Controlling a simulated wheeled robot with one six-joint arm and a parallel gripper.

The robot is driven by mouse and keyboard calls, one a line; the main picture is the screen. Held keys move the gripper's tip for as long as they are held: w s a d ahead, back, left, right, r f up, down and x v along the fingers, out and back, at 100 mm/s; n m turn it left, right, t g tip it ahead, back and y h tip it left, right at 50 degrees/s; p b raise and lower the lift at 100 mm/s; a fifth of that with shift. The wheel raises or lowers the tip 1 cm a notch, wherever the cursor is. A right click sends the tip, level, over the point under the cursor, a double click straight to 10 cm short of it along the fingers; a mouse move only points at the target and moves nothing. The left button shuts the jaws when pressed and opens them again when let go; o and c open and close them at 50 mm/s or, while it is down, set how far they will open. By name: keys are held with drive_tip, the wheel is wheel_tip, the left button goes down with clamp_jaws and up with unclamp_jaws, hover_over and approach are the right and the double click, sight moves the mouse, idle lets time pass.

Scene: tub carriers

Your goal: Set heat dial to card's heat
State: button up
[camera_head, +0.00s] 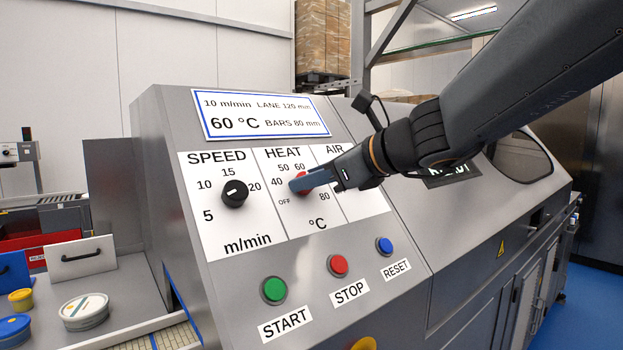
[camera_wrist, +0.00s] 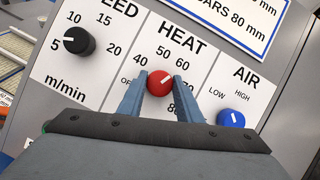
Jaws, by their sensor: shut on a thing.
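The red heat dial (camera_wrist: 160,83) sits under the HEAT label on the sloped panel. My gripper (camera_wrist: 160,92) is shut on it, one blue-grey finger on each side. In the head view the heat dial (camera_head: 299,183) is partly covered by my gripper (camera_head: 308,181). The dial's pale mark appears to point up and right, toward 60 in the wrist view, but it is small. Its scale shows OFF, 40, 50, 60 and 80. The card (camera_head: 262,116) above reads 60 °C, 10 m/min, lane 120 mm, bars 80 mm.
The black speed dial (camera_head: 235,193) is left of the heat dial. The blue air dial (camera_wrist: 231,118) is to its right. Below are the green START (camera_head: 274,290), red STOP (camera_head: 338,265) and blue RESET (camera_head: 384,245) buttons. Tubs (camera_head: 84,311) stand at lower left.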

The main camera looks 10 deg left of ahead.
drive_tip(key=o, duration=1)
drive_tip(key=shift+o, duration=0.2)
drive_tip(key=b+v, duration=0.1)
drive_tip(key=v, duration=0.6)
drive_tip(key=shift+s+d, duration=0.2)
drive_tip(key=shift+d, duration=0.1)
drive_tip(key=shift+r, duration=0.15)
